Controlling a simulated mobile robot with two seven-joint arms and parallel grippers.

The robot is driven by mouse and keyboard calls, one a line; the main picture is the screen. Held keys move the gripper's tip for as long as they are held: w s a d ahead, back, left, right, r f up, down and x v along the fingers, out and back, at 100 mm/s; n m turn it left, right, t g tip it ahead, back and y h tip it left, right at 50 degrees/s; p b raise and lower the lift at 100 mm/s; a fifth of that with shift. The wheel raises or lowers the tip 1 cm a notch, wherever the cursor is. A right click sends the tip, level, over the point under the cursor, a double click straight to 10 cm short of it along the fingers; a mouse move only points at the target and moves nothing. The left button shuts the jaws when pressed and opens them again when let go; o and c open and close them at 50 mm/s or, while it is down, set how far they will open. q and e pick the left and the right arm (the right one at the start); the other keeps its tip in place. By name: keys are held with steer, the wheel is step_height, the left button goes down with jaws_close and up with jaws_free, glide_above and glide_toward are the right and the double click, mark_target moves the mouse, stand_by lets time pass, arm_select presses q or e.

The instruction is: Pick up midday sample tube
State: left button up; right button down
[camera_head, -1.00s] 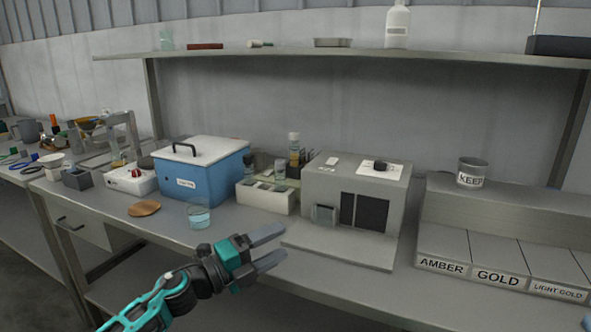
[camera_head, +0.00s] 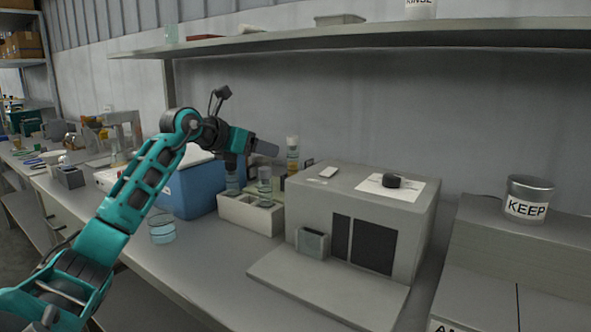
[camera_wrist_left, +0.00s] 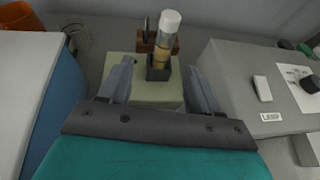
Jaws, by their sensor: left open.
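A tube with a white cap and amber contents (camera_wrist_left: 167,38) stands upright in a small dark holder (camera_wrist_left: 158,69) in the left wrist view. It also shows behind my gripper in the head view (camera_head: 292,152). I cannot read a label that says which sample it is. My left gripper (camera_wrist_left: 159,68) is open, its two fingers on either side of the line to the tube, apart from it and holding nothing. In the head view the left gripper (camera_head: 252,156) is raised above the pale rack (camera_head: 235,210). My right gripper is not in view.
The pale rack holds clear vessels (camera_head: 265,178). A blue box (camera_head: 190,192) stands left of it, with a glass beaker (camera_head: 162,230) in front. A grey instrument (camera_head: 310,200) stands right. A shelf (camera_head: 350,38) runs above. The KEEP pot (camera_head: 528,200) is far right.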

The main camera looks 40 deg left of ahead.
mark_target(289, 157)
arm_select(q)
steer(key=x, duration=0.6)
steer(key=d+x, duration=0.1)
steer(key=x, duration=0.2)
steer(key=shift+w+f, duration=0.25)
steer(key=shift+f, duration=0.1)
steer(key=shift+a, duration=0.1)
steer(key=c, duration=1.2)
steer(key=shift+o, duration=0.2)
steer(key=shift+r, duration=0.1)
